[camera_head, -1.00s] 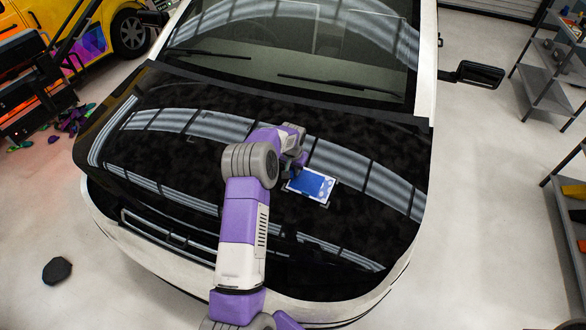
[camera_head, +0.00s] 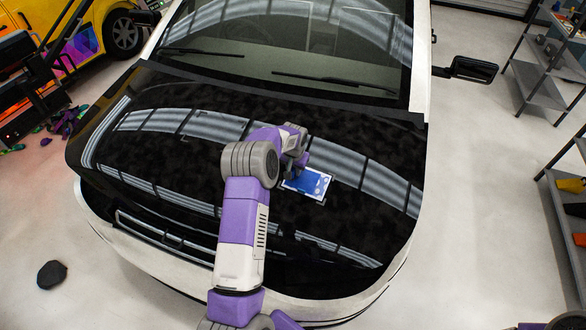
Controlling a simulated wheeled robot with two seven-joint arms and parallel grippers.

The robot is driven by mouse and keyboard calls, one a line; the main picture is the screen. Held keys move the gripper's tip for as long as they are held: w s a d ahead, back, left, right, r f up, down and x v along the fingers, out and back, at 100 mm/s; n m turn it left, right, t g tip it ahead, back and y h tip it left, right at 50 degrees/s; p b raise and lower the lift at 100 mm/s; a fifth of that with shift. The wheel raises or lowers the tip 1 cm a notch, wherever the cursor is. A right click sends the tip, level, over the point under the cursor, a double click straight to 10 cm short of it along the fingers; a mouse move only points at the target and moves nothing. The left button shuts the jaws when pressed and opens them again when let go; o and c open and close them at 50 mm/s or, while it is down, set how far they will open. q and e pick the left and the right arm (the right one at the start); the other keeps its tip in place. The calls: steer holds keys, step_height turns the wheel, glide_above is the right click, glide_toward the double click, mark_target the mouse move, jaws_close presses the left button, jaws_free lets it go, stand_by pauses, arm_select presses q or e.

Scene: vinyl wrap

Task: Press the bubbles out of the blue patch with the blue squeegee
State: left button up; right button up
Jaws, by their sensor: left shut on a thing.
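The blue patch (camera_head: 308,183) is a small blue rectangle with a white border, lying on the glossy black car hood (camera_head: 190,165). Lighter bubble-like spots show near its right side. My left gripper (camera_head: 296,168) is at the patch's upper left edge, at the end of my purple and grey arm. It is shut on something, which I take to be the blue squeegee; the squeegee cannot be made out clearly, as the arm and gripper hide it. My right gripper is not in view.
The windshield (camera_head: 300,45) and wipers rise behind the hood. A side mirror (camera_head: 474,70) sticks out at the right. Grey shelves (camera_head: 545,75) stand at the far right. A dark octagonal piece (camera_head: 52,274) lies on the floor at the left.

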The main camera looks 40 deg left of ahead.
mark_target(311, 180)
arm_select(q)
steer(key=shift+w+d+f+b, duration=0.1)
steer(key=shift+w+d+b, duration=0.1)
steer(key=shift+d, duration=0.35)
steer(key=shift+w+d+f+b, duration=0.1)
steer(key=shift+d+b, duration=0.05)
steer(key=shift+d, duration=0.4)
steer(key=shift+d, duration=0.15)
steer(key=shift+w+d+b, duration=0.15)
steer(key=shift+d+b, duration=0.15)
steer(key=shift+d, duration=0.6)
steer(key=shift+w+d, duration=0.1)
steer(key=shift+d, duration=0.05)
steer(key=shift+w+d+f+b, duration=0.1)
steer(key=shift+d+b, duration=0.05)
steer(key=shift+d, duration=0.35)
steer(key=shift+w+d+f+b, duration=0.1)
steer(key=shift+d+b, duration=0.05)
steer(key=shift+d, duration=0.3)
steer(key=shift+d, duration=0.1)
steer(key=shift+w+d, duration=0.3)
steer(key=shift+d, duration=0.65)
